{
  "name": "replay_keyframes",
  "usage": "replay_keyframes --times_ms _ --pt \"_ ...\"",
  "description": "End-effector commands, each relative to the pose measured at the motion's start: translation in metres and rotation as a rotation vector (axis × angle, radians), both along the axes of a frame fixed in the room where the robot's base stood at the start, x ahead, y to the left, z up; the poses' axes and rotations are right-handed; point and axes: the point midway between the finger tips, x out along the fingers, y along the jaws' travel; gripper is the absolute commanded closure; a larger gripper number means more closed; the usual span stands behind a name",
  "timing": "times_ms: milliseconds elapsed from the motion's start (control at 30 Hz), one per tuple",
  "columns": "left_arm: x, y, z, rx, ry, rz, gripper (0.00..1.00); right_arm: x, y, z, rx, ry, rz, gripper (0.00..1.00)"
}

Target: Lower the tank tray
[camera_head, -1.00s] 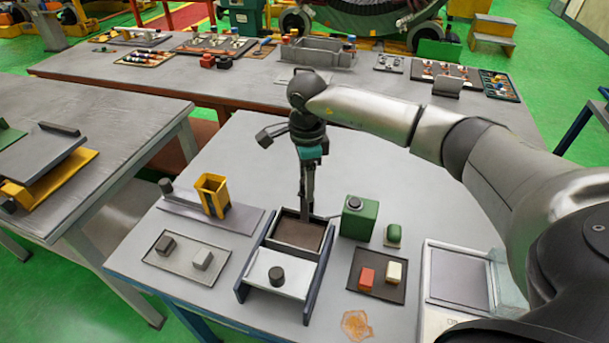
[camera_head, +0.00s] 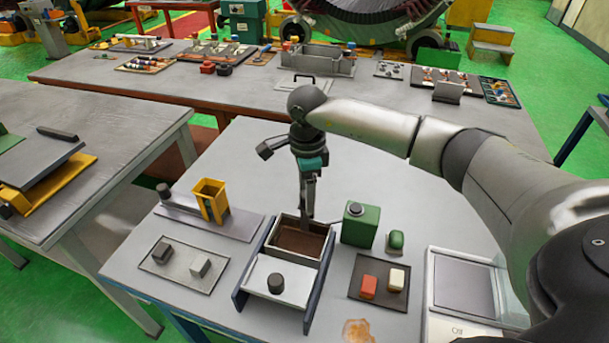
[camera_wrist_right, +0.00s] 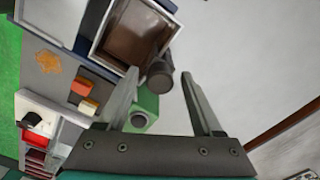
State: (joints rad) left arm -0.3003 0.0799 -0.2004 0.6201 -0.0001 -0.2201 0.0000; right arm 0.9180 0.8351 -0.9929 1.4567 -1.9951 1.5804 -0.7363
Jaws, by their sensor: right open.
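The tank tray (camera_head: 299,241), an open box with pale rims and a brown inside, sits between dark blue side rails at the back of a stand on the near table. It also shows in the wrist view (camera_wrist_right: 131,38). My right gripper (camera_head: 307,212) points down at the tray's back edge. In the wrist view its fingers (camera_wrist_right: 160,88) are apart, with a dark round knob (camera_wrist_right: 159,75) by the tray's edge between them in the picture. Whether the fingers touch the knob cannot be told. My left gripper is not in view.
A pale plate with a dark knob (camera_head: 276,283) lies in front of the tray. A green box (camera_head: 360,225) stands close on its right, a yellow holder (camera_head: 209,201) on its left. A dark mat (camera_head: 379,283) holds red and cream blocks. The table behind the gripper is clear.

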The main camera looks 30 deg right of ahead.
Motion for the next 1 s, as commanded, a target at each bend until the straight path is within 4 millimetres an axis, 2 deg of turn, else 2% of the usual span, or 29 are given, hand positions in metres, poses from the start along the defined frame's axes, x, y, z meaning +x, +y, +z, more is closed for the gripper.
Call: replay_keyframes --times_ms 600,1000 --pt "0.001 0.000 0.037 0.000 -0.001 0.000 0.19 0.000 0.000 0.052 0.000 0.000 -0.001 0.32" --pt "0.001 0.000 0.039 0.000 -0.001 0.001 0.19 0.000 0.000 0.056 0.000 0.001 0.000 0.32"
